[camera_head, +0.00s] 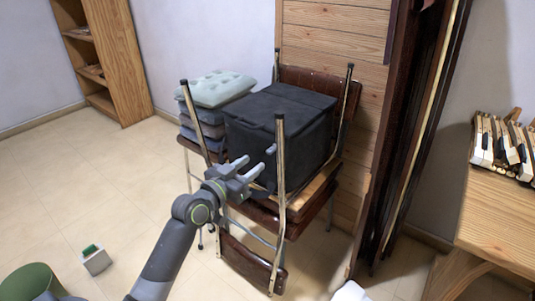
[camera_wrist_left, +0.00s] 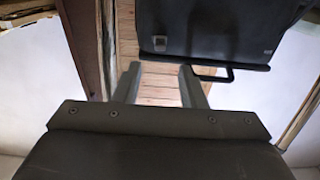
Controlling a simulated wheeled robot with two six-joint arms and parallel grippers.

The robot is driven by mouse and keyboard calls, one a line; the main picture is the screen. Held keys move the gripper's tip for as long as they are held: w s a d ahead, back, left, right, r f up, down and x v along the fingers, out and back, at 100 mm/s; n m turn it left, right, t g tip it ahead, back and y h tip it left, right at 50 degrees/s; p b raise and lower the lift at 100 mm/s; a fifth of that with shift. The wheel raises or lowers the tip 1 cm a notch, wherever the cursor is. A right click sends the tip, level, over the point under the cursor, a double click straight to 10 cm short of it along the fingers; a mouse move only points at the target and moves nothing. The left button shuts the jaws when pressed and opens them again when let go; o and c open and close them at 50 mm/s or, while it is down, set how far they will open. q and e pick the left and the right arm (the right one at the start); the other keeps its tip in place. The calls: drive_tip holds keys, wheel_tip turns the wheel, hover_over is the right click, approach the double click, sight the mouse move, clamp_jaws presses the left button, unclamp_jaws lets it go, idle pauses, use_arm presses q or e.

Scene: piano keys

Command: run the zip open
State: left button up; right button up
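A black box-shaped bag (camera_head: 275,125) sits on the seat of stacked chairs. In the left wrist view the bag (camera_wrist_left: 205,28) fills the upper right, with a small light patch near its edge. A thin dark loop (camera_wrist_left: 228,76) sticks out from that edge, close by the right finger; I cannot tell whether they touch, or whether it is the zip's pull. The zip's line is not clear in either view. My left gripper (camera_head: 258,161) is in front of the bag, its fingers apart and seemingly empty; its fingers (camera_wrist_left: 160,78) also show in the wrist view. My right gripper is not in view.
Chair legs (camera_head: 281,165) rise upright close to my left gripper. Grey cushions (camera_head: 215,90) are stacked left of the bag. A wooden table (camera_head: 500,220) with piano keys (camera_head: 505,145) stands at the right. A small white box (camera_head: 96,261) is on the floor. The left floor is mostly clear.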

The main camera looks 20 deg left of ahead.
sight(268, 152)
use_arm(q)
drive_tip(key=x, duration=0.8)
drive_tip(key=shift+b, duration=0.4)
clamp_jaws()
